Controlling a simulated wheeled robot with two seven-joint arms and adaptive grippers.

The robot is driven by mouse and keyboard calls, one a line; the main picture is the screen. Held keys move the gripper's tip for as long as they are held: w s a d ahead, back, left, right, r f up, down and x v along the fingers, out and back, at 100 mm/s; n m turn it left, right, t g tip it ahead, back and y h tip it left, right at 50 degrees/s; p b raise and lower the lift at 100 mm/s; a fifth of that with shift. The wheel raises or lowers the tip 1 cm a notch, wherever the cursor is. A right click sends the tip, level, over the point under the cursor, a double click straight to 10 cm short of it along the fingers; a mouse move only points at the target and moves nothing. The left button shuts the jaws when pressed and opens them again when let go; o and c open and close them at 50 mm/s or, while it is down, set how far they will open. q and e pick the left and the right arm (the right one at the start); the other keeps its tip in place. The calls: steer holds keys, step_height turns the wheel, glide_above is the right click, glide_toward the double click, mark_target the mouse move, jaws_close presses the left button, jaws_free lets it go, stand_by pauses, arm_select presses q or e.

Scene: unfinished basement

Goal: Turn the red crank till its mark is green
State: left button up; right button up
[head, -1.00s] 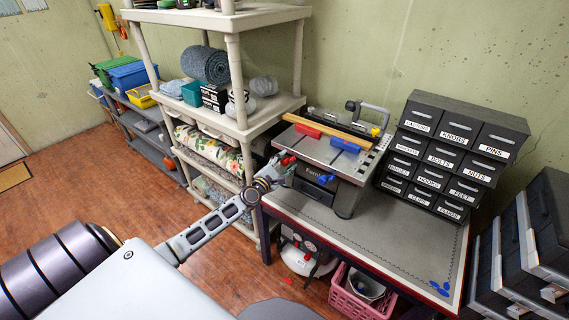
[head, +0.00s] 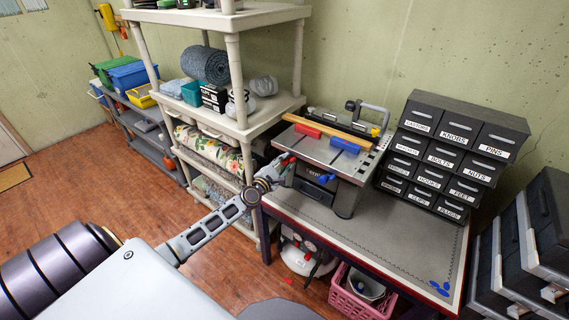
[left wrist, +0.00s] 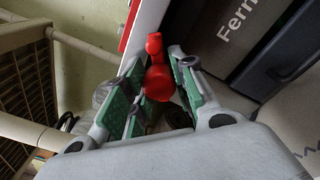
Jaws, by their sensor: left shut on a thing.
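The red crank (left wrist: 158,78) shows in the left wrist view between the green-padded fingers of my left gripper (left wrist: 160,88). The fingers are shut on its knob. In the head view, my left gripper (head: 278,168) is at the left front corner of the grey bench machine (head: 325,155), with a bit of the red crank (head: 288,160) at its tip. I cannot make out the crank's mark or its colour. A blue handle (head: 328,178) sits on the machine's front. My right gripper is not in view.
The machine stands on a workbench (head: 400,240) beside a labelled drawer cabinet (head: 447,155). A cream shelf unit (head: 240,130) stands close behind and left of my left gripper. A pink basket (head: 352,300) is under the bench. The bench's front right is mostly clear.

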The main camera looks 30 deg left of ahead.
arm_select(q)
steer(key=m, duration=0.9)
steer(key=shift+m+t+b, duration=0.3)
steer(key=shift+m+b, duration=0.05)
steer(key=shift+m, duration=0.05)
steer(key=m, duration=0.4)
steer(key=shift+m+h, duration=0.3)
steer(key=shift+m, duration=0.1)
steer(key=m+p, duration=0.1)
steer(key=m, duration=0.4)
steer(key=shift+h+p, duration=0.3)
steer(key=shift+m, duration=0.3)
steer(key=o, duration=1.1)
steer(key=shift+c, duration=0.2)
steer(key=shift+s, duration=0.15)
